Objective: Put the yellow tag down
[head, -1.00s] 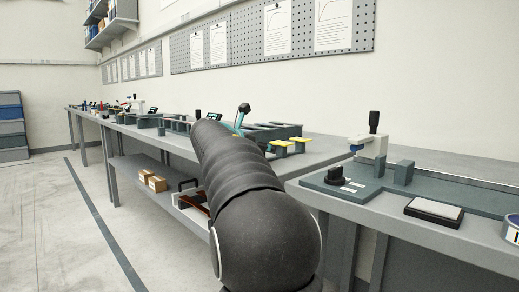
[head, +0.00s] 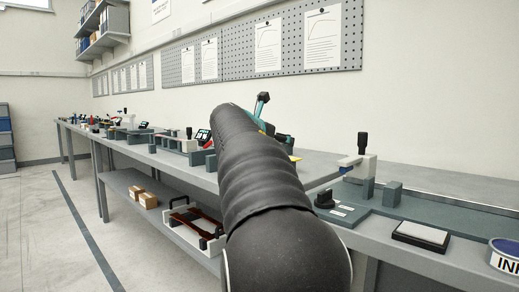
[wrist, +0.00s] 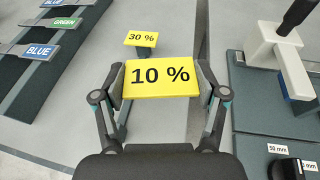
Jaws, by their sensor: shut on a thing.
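A yellow tag reading "10 %" (wrist: 145,88) is between the two fingers of my gripper (wrist: 161,75) in the wrist view. The gripper is shut on it, and the tag's lettering faces the camera. A second yellow tag reading "30 %" (wrist: 141,38) is farther off over the grey bench top, on a small grey support.
A dark rack with BLUE and GREEN labels (wrist: 42,50) is at the left in the wrist view. A white and grey fixture with a black handle (wrist: 284,65) stands at the right on a dark base.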

